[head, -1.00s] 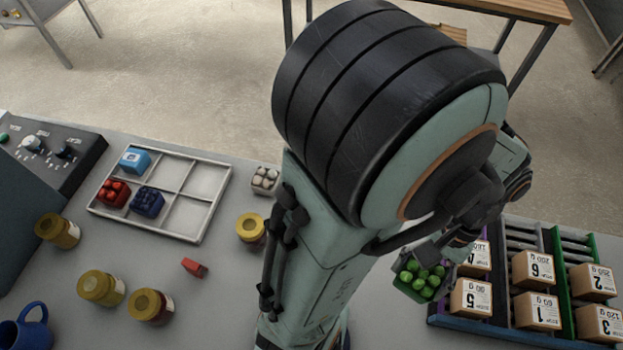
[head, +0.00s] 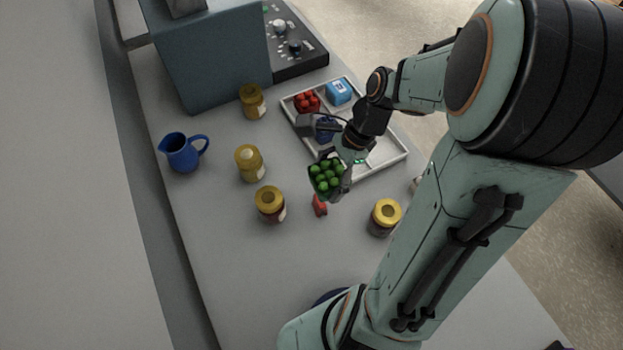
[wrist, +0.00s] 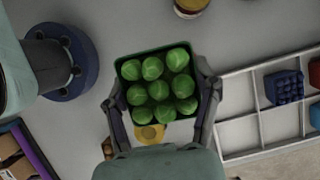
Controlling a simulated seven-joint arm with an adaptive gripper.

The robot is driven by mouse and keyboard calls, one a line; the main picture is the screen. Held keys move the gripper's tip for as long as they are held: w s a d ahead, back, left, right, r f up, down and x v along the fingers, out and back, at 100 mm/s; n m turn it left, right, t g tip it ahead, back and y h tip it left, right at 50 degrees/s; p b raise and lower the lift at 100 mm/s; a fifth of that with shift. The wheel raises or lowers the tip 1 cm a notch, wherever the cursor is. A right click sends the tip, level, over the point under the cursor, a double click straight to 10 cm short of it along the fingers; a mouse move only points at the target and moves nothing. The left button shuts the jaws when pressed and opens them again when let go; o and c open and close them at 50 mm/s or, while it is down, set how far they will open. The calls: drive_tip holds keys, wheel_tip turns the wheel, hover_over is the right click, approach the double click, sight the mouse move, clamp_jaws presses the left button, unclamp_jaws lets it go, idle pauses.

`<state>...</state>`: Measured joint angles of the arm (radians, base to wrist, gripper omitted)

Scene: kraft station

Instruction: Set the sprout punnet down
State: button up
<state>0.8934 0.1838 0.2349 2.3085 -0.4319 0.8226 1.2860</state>
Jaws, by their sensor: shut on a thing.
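The sprout punnet (head: 327,178) is a green box filled with several round green sprouts. My gripper (head: 341,170) is shut on it, and in the wrist view the two fingers (wrist: 161,100) press on opposite sides of the punnet (wrist: 155,84). The punnet looks level and held above the grey table, in front of the near edge of the white divided tray (head: 385,166). The tray also shows at the right of the wrist view (wrist: 240,155). How high the punnet is above the table is hard to tell.
The tray holds a red punnet (head: 306,102), a dark blue punnet (head: 325,130) and a light blue one (head: 339,92). Other tray cells are empty. A red wedge (head: 319,206) and a yellow-lidded jar (head: 385,218) stand close by. More jars and a blue jug (head: 181,153) are left.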

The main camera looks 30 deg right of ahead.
drive_tip(key=w+a, duration=0.2)
drive_tip(key=a, duration=0.7)
hover_over(209, 211)
drive_tip(key=d, duration=0.1)
drive_tip(key=shift+n, duration=0.4)
drive_tip(key=f, duration=1.3)
drive_tip(key=shift+s+d, duration=0.1)
drive_tip(key=shift+s, duration=0.15)
drive_tip(key=shift+w+f, duration=0.15)
drive_tip(key=shift+f, duration=0.8)
drive_tip(key=shift+w+f, duration=0.1)
drive_tip(key=shift+f, duration=0.85)
drive_tip(key=shift+f, duration=0.15)
drive_tip(key=o, duration=1.2)
